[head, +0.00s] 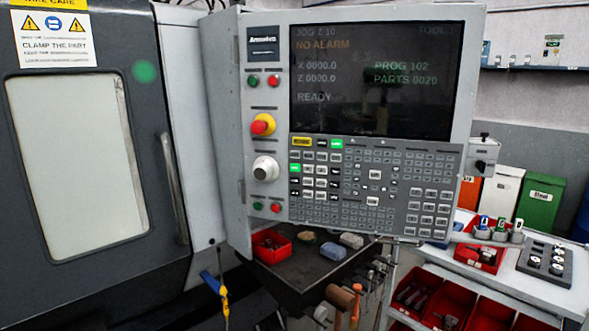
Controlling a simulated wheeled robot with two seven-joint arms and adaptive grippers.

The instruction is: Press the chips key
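The control panel (468,75) of the turning machine faces me in the middle of the head view. Its keypad (440,160) sits below the screen (330,112), with many small grey, white and black keys. One key at the top left is yellow (301,142). A green-lit key (336,143) is near it, and another green-lit key (294,168) is on the left edge. The key labels are too small to read, so I cannot tell which is the chips key. Neither of my grippers is in view.
The screen reads NO ALARM and READY. A red-and-yellow stop button (263,124) and a round knob (265,168) are left of the keypad. The machine door (80,165) is shut. A dark tray (310,268) and red bins (415,298) stand below.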

